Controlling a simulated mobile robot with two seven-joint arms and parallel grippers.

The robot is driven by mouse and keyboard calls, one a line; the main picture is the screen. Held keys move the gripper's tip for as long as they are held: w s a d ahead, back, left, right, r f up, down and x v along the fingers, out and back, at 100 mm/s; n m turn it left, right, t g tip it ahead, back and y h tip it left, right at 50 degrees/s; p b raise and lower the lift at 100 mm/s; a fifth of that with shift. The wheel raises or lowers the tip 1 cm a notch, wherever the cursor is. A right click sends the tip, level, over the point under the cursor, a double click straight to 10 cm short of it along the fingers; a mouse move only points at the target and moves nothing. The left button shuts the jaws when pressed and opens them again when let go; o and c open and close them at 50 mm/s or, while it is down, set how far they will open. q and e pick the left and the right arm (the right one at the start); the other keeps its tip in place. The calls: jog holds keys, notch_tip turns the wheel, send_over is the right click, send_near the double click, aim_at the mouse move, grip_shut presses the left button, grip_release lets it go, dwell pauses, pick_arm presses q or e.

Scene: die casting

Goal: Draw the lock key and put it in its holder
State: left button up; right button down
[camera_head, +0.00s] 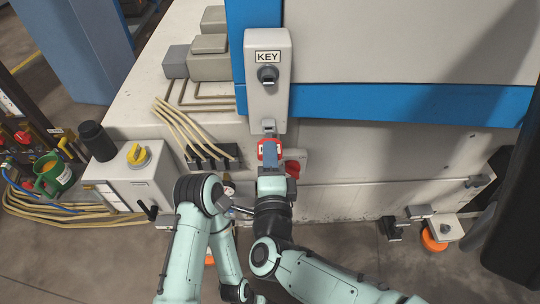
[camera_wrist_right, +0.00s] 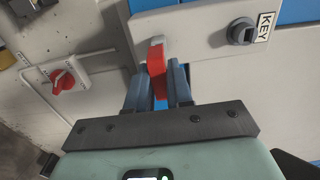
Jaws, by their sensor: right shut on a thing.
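My right gripper (camera_head: 268,158) is shut on the red lock key, just below the grey key box (camera_head: 257,108). The red lock key (camera_wrist_right: 157,58) stands between the blue fingers of my right gripper (camera_wrist_right: 158,88) in the right wrist view. A small metal fitting (camera_head: 268,124) sits at the box's lower end, right above the key. I cannot tell whether the key's shank is still in it. The dark round holder (camera_head: 268,74) under the KEY label has a slot and looks empty; it also shows in the wrist view (camera_wrist_right: 242,33). My left gripper is not in view.
A red rotary switch (camera_head: 293,168) is close to the right of my right gripper. Hoses (camera_head: 183,128) and a white box with a yellow knob (camera_head: 136,155) are on the left. The blue rail (camera_head: 400,105) crosses behind the key box.

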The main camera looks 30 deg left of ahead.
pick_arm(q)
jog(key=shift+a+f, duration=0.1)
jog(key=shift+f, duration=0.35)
pick_arm(e)
jog(key=shift+f, duration=0.1)
pick_arm(q)
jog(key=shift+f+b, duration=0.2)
jog(key=shift+b, duration=0.15)
pick_arm(e)
jog(key=shift+x, duration=1.65)
jog(key=c, duration=0.9)
grip_release()
jog(key=shift+c, duration=0.2)
jog(key=shift+s+d, duration=0.25)
jog(key=shift+s, duration=0.15)
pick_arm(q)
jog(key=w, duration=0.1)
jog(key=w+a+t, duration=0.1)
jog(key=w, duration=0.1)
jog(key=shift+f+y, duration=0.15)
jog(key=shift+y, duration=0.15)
pick_arm(e)
jog(key=v, duration=1.2)
jog(key=shift+s, duration=0.25)
jog(key=shift+d, duration=0.1)
